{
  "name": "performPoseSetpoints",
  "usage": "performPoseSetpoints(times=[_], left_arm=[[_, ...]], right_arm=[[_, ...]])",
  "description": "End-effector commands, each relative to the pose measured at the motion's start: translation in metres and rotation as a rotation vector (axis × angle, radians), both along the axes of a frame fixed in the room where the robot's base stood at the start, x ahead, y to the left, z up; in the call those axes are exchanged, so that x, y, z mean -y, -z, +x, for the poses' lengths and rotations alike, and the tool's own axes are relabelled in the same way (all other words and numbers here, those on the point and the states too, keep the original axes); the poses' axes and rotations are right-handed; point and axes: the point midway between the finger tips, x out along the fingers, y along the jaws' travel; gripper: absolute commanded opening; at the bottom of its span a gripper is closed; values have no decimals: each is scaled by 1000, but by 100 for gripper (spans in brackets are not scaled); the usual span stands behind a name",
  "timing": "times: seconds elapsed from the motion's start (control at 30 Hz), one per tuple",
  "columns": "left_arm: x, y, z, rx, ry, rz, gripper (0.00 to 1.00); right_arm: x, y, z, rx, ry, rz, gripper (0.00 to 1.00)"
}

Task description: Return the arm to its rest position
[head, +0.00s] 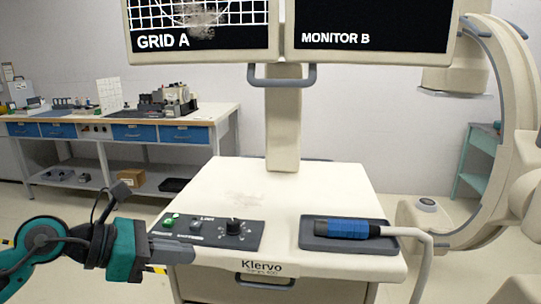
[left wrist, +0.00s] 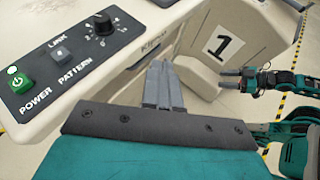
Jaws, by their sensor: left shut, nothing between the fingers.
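My left gripper (head: 172,250) is teal and dark grey, with its arm coming in from the left. Its grey fingers are shut and empty, just in front of the left front corner of the cream cart (head: 300,180). In the left wrist view the closed fingers (left wrist: 163,85) point past the cart's front edge and touch nothing that I can make out. My right gripper (left wrist: 229,78) shows small at the right of the left wrist view, its fingers apart and empty. It is outside the head view.
The cart carries a control panel (head: 206,229) with a lit green button and a knob, and a tray (head: 311,241) holding a blue-gripped probe (head: 345,229). Monitors (head: 370,26) stand above. A workbench (head: 120,127) is back left, a C-shaped machine (head: 518,100) right.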

Motion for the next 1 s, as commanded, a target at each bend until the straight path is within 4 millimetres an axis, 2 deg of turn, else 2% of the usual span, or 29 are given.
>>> performPoseSetpoints(times=[0.03, 0.1, 0.2, 0.27, 0.37, 0.47, 0.53, 0.6, 0.7, 0.73, 0.83, 0.9, 1.0], left_arm=[[17, 6, -9, -81, -6, -143, 0], [35, 7, -18, -204, -36, -366, 0], [49, 9, -25, -427, -126, -724, 0], [48, 14, -25, -581, -207, -949, 0], [34, 38, -23, -844, -386, -1309, 0], [11, 83, -26, -1115, -615, -1650, 0], [-5, 127, -37, -1300, -808, -1874, 0], [-18, 174, -57, -1470, -1012, -2075, 0], [-26, 230, -93, -1651, -1270, -2284, 0], [-27, 244, -104, 1655, 1310, 2280, 0], [-26, 277, -135, 1523, 1292, 2076, 0], [-25, 291, -151, 1464, 1282, 1986, 0], [-23, 302, -163, 1419, 1270, 1918, 0]], right_arm=[[1, -1, 2, 5, 0, -2, 51], [2, -3, 5, 12, 2, -3, 51], [2, -4, 6, 15, 2, -3, 51], [2, -4, 6, 15, 2, -3, 51], [2, -4, 6, 15, 2, -3, 51], [2, -4, 6, 15, 1, -2, 51], [2, -4, 6, 14, 1, -3, 51], [2, -4, 5, 13, 1, -3, 51], [2, -3, 5, 12, -1, -3, 51], [2, -3, 4, 11, -1, -4, 51], [2, -3, 3, 10, -1, -4, 51], [2, -2, 3, 9, 0, -3, 51], [1, -2, 3, 8, -1, -4, 51]])
